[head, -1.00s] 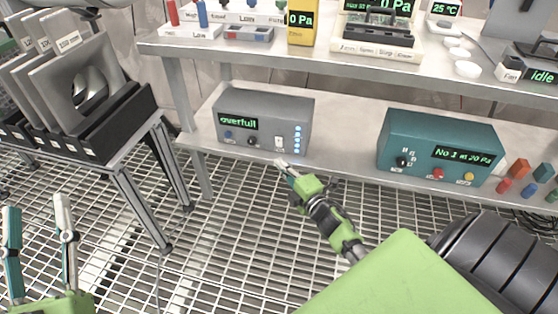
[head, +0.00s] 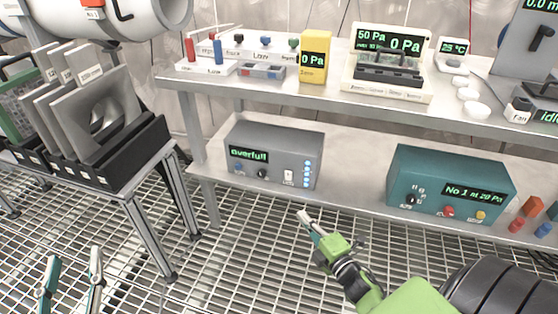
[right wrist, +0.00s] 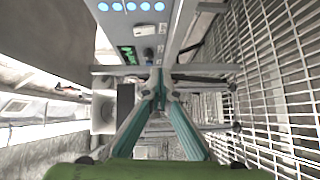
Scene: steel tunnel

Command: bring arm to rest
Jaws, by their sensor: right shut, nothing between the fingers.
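My right gripper (head: 305,219) is shut and empty. It hangs over the grating floor in front of the lower shelf, below the grey "overfull" box (head: 272,155). In the right wrist view its fingertips (right wrist: 157,78) meet, and the grey box (right wrist: 135,25) shows beyond them with blue lights. No contact with the shelf is visible. My left gripper (head: 70,282) is at the bottom left of the head view. Its two fingers stand apart with nothing visible between them, and its base is cut off.
The shelf unit (head: 350,205) holds a teal pump box (head: 450,185) below and instruments above. A stand (head: 150,225) with a black rack (head: 135,165) of grey plates is at left. A large pipe (head: 150,18) is above it. Open grating floor (head: 235,265) lies between.

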